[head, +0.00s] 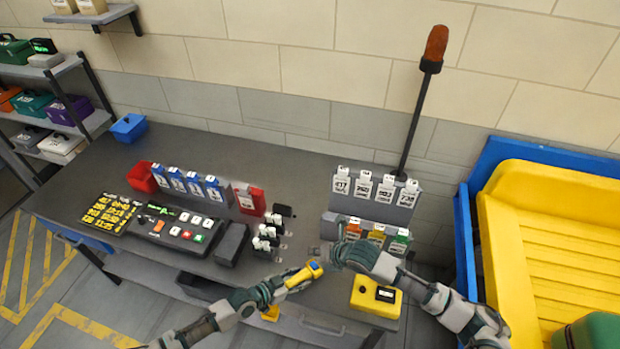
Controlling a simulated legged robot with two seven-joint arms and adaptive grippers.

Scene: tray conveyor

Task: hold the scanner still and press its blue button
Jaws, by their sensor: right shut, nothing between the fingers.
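The yellow scanner (301,277) is held tilted above the front edge of the table. Its blue button (316,269) shows at the upper right end of the scanner. My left gripper (281,288) is shut on the scanner's body and partly covers it. My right gripper (338,254) is shut and empty, just right of and slightly above the scanner's blue button end. A small gap seems to lie between its fingertips and the button, but I cannot tell the depth.
A control panel (178,230) and a yellow-lettered board (108,213) lie on the dark table (130,165). A yellow box (376,296) stands at the table's front right. Card racks (375,200) stand behind my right gripper. A yellow tray (550,240) fills the right side.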

